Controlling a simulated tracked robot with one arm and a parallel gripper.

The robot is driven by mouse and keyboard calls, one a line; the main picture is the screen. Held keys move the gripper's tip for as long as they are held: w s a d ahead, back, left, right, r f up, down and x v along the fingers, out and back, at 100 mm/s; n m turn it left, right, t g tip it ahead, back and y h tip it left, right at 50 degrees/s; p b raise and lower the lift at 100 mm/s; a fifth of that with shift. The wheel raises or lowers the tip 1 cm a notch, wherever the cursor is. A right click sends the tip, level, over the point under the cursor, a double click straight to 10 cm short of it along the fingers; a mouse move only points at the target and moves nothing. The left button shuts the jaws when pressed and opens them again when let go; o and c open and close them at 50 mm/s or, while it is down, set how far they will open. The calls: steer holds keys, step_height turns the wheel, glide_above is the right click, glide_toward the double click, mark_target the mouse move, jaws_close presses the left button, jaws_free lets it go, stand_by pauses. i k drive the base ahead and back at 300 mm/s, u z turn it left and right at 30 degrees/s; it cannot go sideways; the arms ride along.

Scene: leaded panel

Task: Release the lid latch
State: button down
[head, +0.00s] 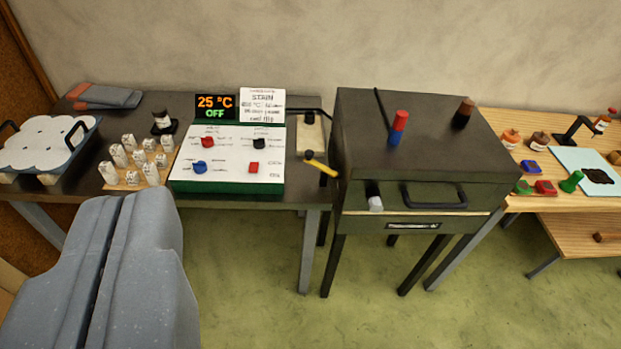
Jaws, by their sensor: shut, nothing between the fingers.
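A dark box with a closed lid (440,130) stands on legs right of centre. A black bar handle (434,205) is on the front of the lid. Left of that handle, at the seam, is a small dark piece with a pale grey end (375,203); it looks like the lid latch. A yellow-handled lever (320,167) sticks out at the box's left side. My gripper (122,204) is at the lower left, shut and empty, well apart from the box.
A red-and-blue piece (397,127) stands on the lid. A wooden table (510,118) is at right. The green floor in front is clear.

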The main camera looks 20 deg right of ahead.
mark_target(309, 154)
steer(key=z, duration=0.25)
steer(key=i, duration=1.25)
steer(key=u, duration=0.25)
